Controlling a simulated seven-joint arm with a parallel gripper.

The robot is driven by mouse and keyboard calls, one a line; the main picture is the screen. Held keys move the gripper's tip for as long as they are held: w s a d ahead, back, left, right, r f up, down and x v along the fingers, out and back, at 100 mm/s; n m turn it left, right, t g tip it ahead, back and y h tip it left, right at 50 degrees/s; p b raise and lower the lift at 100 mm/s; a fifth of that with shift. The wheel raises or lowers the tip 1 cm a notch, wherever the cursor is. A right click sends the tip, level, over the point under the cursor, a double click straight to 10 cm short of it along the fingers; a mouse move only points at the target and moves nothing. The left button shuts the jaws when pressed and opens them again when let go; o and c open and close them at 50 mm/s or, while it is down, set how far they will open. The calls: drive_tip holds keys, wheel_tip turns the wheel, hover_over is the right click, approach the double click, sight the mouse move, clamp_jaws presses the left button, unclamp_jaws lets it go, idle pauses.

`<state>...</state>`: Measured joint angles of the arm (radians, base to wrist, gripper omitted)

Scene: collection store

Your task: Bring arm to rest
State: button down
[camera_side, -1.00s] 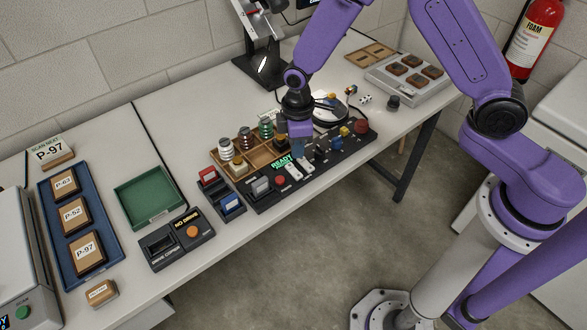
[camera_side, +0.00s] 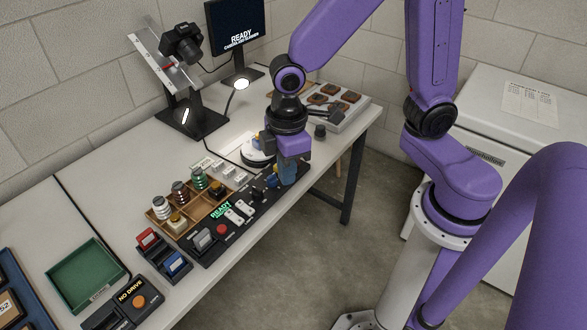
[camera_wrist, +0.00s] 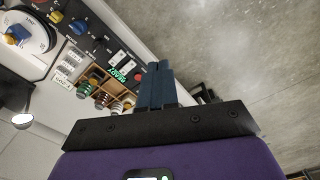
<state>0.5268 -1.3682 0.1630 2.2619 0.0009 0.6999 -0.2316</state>
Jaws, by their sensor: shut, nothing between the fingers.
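My gripper (camera_side: 288,181) is at the right end of the black control panel (camera_side: 206,250), its blue fingers together and empty. I cannot tell from the side view how high above the panel it is. The wrist view shows the two blue fingers (camera_wrist: 159,66) side by side with nothing between them, seen against the table edge and the floor. My gripper and wrist hide part of the panel's right end. The panel carries a lit green READY label (camera_side: 220,209), white switches (camera_side: 239,211) and a red button (camera_side: 222,229).
A wooden tray (camera_side: 187,232) with several spools stands behind the panel. A round white dial device (camera_wrist: 32,32) is near the panel's end. A camera stand (camera_side: 190,120), a monitor (camera_side: 237,38) and a lamp (camera_side: 238,84) stand at the back. A green tray (camera_side: 84,276) lies left.

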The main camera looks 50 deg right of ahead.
drive_tip(key=s+d+r, duration=0.2)
drive_tip(key=s+d, duration=0.2)
drive_tip(key=s, duration=0.2)
drive_tip(key=s+d+r, duration=0.3)
drive_tip(key=s+d, duration=0.1)
drive_tip(key=s, duration=0.3)
drive_tip(key=shift+s+d, duration=0.15)
drive_tip(key=shift+s, duration=0.1)
